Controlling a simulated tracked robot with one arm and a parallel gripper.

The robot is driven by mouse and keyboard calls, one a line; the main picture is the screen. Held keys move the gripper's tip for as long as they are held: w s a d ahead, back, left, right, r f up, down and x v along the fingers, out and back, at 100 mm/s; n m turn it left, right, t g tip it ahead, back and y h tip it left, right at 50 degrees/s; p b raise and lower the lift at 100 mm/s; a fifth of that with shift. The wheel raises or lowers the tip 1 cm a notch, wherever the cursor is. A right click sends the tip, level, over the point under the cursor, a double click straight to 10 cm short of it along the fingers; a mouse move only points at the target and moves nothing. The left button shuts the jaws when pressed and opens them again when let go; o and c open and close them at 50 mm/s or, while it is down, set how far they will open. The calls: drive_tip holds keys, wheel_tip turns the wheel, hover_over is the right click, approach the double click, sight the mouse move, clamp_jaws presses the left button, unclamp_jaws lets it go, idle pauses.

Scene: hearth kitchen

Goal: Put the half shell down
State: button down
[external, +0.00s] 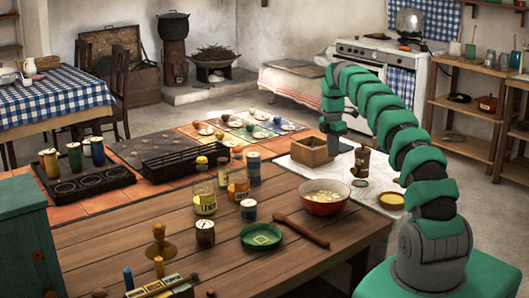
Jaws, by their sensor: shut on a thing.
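My gripper (332,146) is at the end of the green-sleeved arm, pointing down at the right side of a small open wooden box (313,156). It is small in the picture and partly hidden by the box and my wrist. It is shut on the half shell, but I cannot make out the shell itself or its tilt. I cannot tell whether the fingertips are inside the box or just behind it.
A brown jar (362,160) stands close to the right of my gripper on a white sheet (345,184).

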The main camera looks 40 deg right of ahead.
sight(331, 174)
wheel_tip(331, 174, down, 8)
drive_tip(key=shift+r, duration=0.25)
drive_tip(key=c, duration=1.3)
unclamp_jaws()
drive_tip(key=shift+r, duration=0.15)
drive_tip(key=r, duration=1.1)
drive_tip(key=shift+w+r, duration=0.3)
drive_tip(key=shift+r, duration=0.05)
drive_tip(key=shift+a+r, duration=0.1)
